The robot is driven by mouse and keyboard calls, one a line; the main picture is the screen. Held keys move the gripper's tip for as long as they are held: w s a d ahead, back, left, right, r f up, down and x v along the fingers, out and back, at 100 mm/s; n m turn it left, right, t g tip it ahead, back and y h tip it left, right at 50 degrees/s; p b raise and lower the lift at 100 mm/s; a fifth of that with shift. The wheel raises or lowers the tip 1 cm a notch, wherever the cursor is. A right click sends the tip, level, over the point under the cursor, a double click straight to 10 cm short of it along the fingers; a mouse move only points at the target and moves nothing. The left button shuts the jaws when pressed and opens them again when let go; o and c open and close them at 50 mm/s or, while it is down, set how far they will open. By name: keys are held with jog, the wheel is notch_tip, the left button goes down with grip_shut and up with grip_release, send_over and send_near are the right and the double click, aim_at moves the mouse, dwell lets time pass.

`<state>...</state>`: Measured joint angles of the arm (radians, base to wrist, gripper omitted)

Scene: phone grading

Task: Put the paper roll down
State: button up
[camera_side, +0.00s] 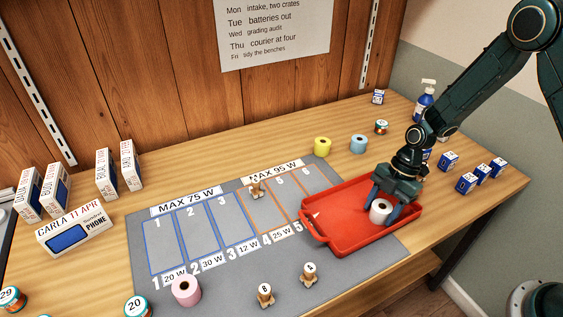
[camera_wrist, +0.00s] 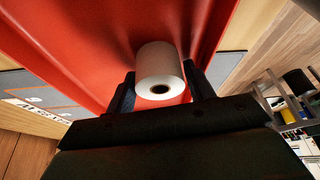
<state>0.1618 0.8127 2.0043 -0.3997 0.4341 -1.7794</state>
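The white paper roll (camera_side: 379,212) is upright between the fingers of my gripper (camera_side: 385,208), inside the outline of the red tray (camera_side: 345,241). In the wrist view the roll (camera_wrist: 160,70) shows its end with the dark core hole, and a finger of my gripper (camera_wrist: 160,92) lies close against each side of it. The gripper looks shut on the roll. The red tray floor (camera_wrist: 60,40) lies beyond the roll. I cannot tell whether the roll's lower end touches the tray floor.
The tray lies partly on a grey mat (camera_side: 215,291) with numbered spaces. A pink roll (camera_side: 186,291) and wooden pieces (camera_side: 265,295) stand at the front. Yellow (camera_side: 322,147) and blue (camera_side: 358,144) rolls stand behind the tray. Small blue boxes (camera_side: 466,183) stand to its right. The tray's left part is clear.

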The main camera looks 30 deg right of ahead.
jog(key=shift+r, duration=0.15)
jog(key=v, duration=1.2)
dwell(0.6)
jog(key=s+a+r+m+t+h, duration=0.1)
jog(key=s+r+m+t, duration=0.1)
jog(key=s+r+m, duration=0.45)
jog(key=s+a+r+m+t+h, duration=0.1)
jog(key=s+r+m+h, duration=0.15)
jog(key=r, duration=0.65)
jog(key=s+r+m+t, duration=0.3)
jog(key=s+r+m, duration=0.2)
jog(key=s+m, duration=0.6)
jog(key=shift+s+d+r+h, duration=0.15)
jog(key=shift+s+d+h, duration=0.25)
jog(key=shift+s, duration=0.9)
jog(key=shift+a, duration=0.1)
